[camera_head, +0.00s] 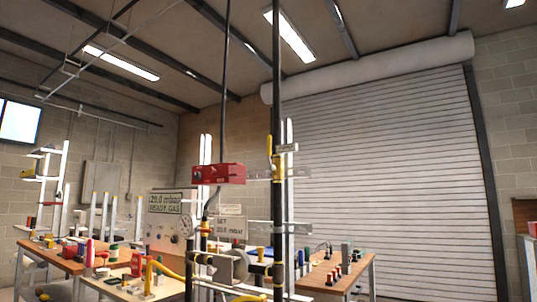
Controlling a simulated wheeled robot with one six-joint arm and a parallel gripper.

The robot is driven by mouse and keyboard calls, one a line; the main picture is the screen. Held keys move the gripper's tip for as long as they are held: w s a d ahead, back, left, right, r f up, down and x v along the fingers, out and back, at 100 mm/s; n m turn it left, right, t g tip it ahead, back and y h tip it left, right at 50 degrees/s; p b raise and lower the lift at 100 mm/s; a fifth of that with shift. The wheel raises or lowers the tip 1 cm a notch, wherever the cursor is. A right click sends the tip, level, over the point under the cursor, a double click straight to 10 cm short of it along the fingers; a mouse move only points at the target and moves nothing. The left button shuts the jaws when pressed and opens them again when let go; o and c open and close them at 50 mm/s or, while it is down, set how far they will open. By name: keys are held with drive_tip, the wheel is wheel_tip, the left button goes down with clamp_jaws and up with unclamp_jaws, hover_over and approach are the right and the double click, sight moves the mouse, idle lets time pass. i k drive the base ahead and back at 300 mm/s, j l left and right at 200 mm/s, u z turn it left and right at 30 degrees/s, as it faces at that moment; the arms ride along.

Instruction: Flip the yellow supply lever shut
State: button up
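A small yellow lever (269,146) stands upright along the left side of a dark vertical pipe (277,80), near the middle of the view. A yellow valve body (277,173) sits on the same pipe just below it. A small pale tag (287,148) is beside the lever on the right; its lettering is too small to read. My gripper does not show in this view, so its distance from the lever cannot be told.
A red box (218,174) hangs left of the pipe. Below are a panel reading "20.0 mbar READY GAS" (165,202), a "SET 20.0 mbar" sign (231,230) and yellow piping (165,270). Cluttered benches stand left and right. A roller door (390,170) is behind.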

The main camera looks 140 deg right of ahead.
sight(271, 167)
drive_tip(key=z, duration=4.75)
drive_tip(key=k+j+z, duration=0.2)
drive_tip(key=k+j, duration=0.05)
drive_tip(key=j, duration=0.05)
